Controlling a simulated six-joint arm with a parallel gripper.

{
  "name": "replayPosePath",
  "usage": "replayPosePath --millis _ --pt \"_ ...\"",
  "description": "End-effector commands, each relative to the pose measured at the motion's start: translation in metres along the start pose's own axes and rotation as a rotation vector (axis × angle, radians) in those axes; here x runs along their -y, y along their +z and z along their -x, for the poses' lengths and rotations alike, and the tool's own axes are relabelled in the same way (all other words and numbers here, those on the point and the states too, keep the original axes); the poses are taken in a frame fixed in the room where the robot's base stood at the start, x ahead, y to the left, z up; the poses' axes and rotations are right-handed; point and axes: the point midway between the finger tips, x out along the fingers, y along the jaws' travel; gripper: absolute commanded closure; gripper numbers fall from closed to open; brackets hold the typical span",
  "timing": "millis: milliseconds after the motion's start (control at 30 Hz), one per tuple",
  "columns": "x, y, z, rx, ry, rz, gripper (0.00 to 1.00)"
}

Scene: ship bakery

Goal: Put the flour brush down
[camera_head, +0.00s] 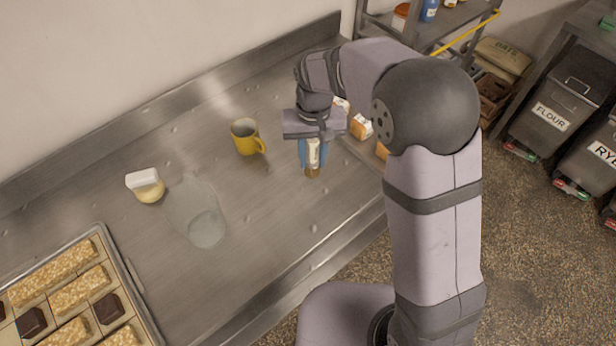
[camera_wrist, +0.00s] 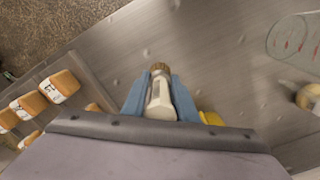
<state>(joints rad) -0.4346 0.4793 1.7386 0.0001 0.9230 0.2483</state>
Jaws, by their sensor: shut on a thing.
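My gripper (camera_head: 313,150) is shut on a small pale object with a brown lower end, which I take to be the flour brush (camera_head: 313,157). It hangs brown end down above the steel counter (camera_head: 225,300), to the right of the yellow mug. In the wrist view, the brush (camera_wrist: 160,96) sits between the two blue fingers of my gripper (camera_wrist: 160,92), its brown end pointing away from the wrist. Its upper part is hidden by the gripper. I cannot tell the exact gap between brush and counter.
A yellow mug (camera_head: 246,137), a clear glass vessel (camera_head: 206,229) and a white-topped yellow item (camera_head: 147,185) stand on the counter. A tray of baked bars (camera_head: 140,290) fills the lower left. Orange-and-white packs (camera_head: 361,127) are by my arm. The counter between mug and front edge is clear.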

Motion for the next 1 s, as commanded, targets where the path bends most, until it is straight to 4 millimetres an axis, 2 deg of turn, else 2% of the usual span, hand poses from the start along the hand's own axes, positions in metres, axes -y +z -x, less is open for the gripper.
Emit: replayPosePath --millis 33,133,233,333,533,767,867,1000 --pt "0.002 -0.012 0.005 -0.004 -0.001 0.033 0.96" --pt "0.007 -0.027 0.019 -0.004 -0.001 0.114 0.96" --pt "0.009 -0.036 0.033 -0.003 -0.001 0.200 0.96" --pt "0.010 -0.036 0.038 0.000 0.000 0.284 0.96" --pt "0.008 -0.029 0.038 0.000 0.000 0.402 0.96" --pt "0.008 -0.029 0.037 0.001 0.000 0.446 0.96" --pt "0.008 -0.029 0.032 0.003 0.000 0.445 0.96" --pt "0.008 -0.028 0.014 0.006 0.000 0.444 0.96"
